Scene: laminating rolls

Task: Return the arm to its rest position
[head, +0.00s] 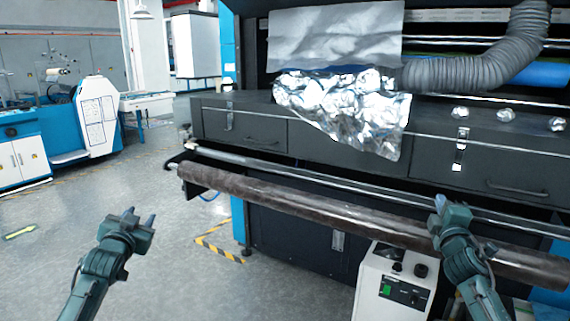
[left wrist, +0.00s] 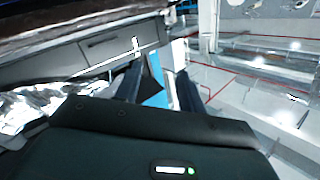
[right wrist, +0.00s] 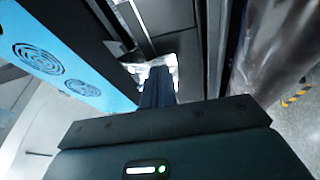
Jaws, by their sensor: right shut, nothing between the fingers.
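My left gripper (head: 139,219) is over open floor at the lower left of the head view, well apart from the machine. In the left wrist view its two fingers (left wrist: 161,92) stand apart with nothing between them. My right gripper (head: 441,203) is in front of the brown roller (head: 290,205) at the right of the head view and hides part of it. In the right wrist view its fingers (right wrist: 158,88) are together and hold nothing. I cannot tell whether the right arm touches the roller.
A dark laminating machine (head: 245,125) fills the right side, with crumpled silver foil (head: 350,110) hanging over its front. A white control box (head: 385,285) stands below the roller, close to my right arm. The grey floor (head: 190,285) around my left arm is clear.

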